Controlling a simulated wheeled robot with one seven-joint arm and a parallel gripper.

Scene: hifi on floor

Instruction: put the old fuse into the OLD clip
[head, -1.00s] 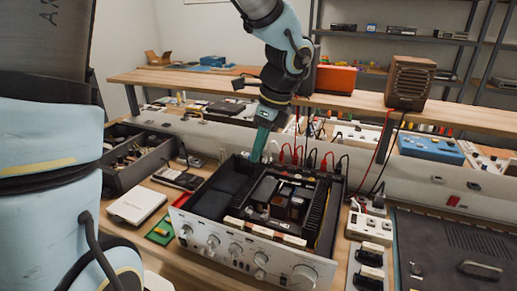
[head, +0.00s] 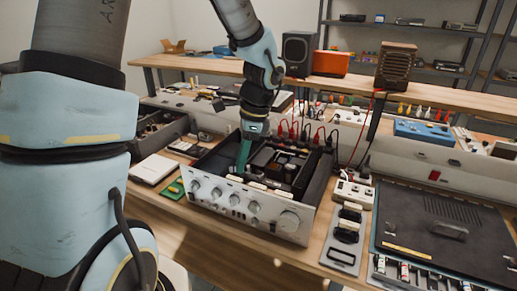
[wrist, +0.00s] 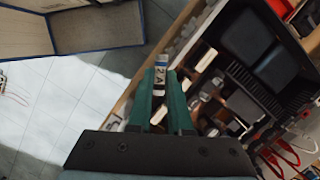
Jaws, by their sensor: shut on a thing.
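My gripper (head: 241,170) has green fingers and points down over the open amplifier (head: 245,205), close behind its silver front panel. In the wrist view my gripper (wrist: 160,85) is shut on a small fuse (wrist: 160,75) with a pale label, dark marks and a metal cap, which I take to be the old fuse. The fuse sticks out between the fingertips. In the head view the fuse is too small to make out. A plate with black clips (head: 346,226) lies right of the amplifier. I cannot read any OLD mark.
A green circuit board (head: 173,188) and a white box (head: 154,168) lie left of the amplifier. Red and black leads (head: 300,132) rise at its back. A large black panel (head: 445,225) fills the right of the bench. Pale bars (wrist: 207,60) show beside the fingers.

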